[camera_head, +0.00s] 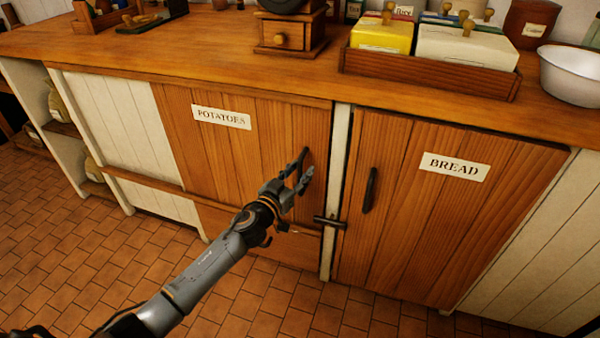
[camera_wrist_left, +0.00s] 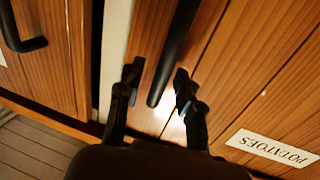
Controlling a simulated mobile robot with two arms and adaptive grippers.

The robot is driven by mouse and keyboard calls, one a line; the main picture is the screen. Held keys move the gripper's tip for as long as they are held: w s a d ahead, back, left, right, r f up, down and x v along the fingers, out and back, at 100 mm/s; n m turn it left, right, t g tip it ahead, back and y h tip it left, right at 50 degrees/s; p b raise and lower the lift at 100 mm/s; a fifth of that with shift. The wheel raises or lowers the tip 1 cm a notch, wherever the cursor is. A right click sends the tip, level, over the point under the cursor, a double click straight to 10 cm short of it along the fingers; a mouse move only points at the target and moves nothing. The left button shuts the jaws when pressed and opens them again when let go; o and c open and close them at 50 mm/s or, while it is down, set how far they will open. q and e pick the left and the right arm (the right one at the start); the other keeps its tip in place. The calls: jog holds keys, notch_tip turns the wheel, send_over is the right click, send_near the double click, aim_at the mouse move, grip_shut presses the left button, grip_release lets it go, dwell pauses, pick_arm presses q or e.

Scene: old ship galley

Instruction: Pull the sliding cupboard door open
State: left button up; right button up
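The wooden cupboard door labelled POTATOES (camera_head: 235,140) stands left of a white post (camera_head: 337,180). Its dark upright handle (camera_head: 304,156) is near its right edge. In the left wrist view, the two fingers (camera_wrist_left: 156,88) of my left gripper are spread apart. My right gripper is not in view.
A BREAD door (camera_head: 430,220) with its own handle (camera_head: 370,190) is to the right. A dark latch (camera_head: 329,222) crosses the post. A wooden rail (camera_head: 150,183) runs below the white panel (camera_head: 115,115). The counter (camera_head: 200,58) holds a grinder, boxes and a bowl.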

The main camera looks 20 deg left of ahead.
pick_arm(q)
jog(key=shift+w, duration=0.25)
grip_shut()
